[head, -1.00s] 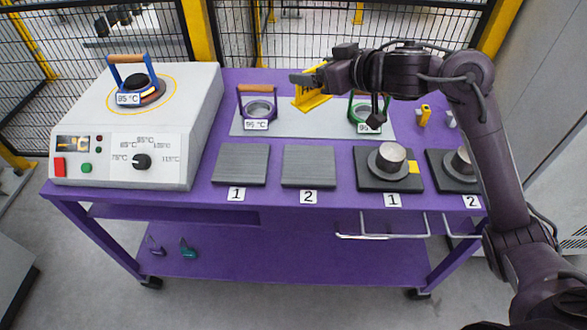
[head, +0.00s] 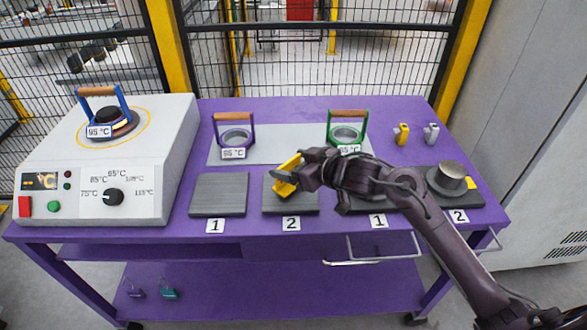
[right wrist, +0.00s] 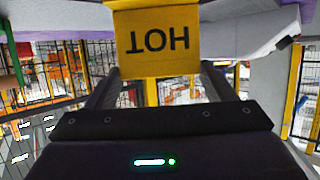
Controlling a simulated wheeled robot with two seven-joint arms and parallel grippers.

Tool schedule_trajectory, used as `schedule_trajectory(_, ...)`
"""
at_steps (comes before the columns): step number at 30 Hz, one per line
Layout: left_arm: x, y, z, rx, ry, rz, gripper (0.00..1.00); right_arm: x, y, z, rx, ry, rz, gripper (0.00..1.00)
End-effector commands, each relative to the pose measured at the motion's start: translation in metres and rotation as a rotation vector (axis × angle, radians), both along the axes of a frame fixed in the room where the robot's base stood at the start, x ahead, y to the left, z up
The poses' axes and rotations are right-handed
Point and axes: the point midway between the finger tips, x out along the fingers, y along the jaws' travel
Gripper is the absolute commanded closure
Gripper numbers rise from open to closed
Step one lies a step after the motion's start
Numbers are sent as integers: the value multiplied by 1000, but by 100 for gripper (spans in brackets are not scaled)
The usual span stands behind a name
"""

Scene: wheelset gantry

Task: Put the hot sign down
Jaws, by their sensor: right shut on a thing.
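The yellow hot sign (head: 287,187) is in my right gripper (head: 285,176), over the left-hand dark pad labelled 2 (head: 278,206). Whether it touches the pad cannot be told. In the right wrist view the sign (right wrist: 156,45) shows the word HOT upside down, between the fingers of the shut right gripper (right wrist: 160,72). My right arm reaches in from the lower right and covers part of the right-hand spot labelled 1. My left gripper is not in view.
A heater (head: 105,165) with a blue-framed ring tool (head: 112,118) stands at the left. Purple (head: 235,137) and green (head: 346,133) framed tools stand on a grey plate behind. The pad labelled 1 (head: 219,194) is empty. Two small padlocks (head: 402,133) are at the back right.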

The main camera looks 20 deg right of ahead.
Motion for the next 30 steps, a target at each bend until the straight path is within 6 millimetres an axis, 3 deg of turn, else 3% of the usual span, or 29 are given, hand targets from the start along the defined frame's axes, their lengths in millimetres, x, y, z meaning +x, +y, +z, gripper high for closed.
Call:
schedule_trajectory(3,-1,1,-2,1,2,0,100,0,0,-12,1,-1,-1,58)
schedule_trajectory(15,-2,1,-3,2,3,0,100,0,0,-16,0,-1,0,58)
schedule_trajectory(16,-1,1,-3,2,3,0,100,0,0,-15,0,-1,0,20)
schedule_trajectory(20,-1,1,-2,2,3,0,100,0,0,-15,0,-1,0,3)
schedule_trajectory(30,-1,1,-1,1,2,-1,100,0,0,-11,0,-2,-1,2)
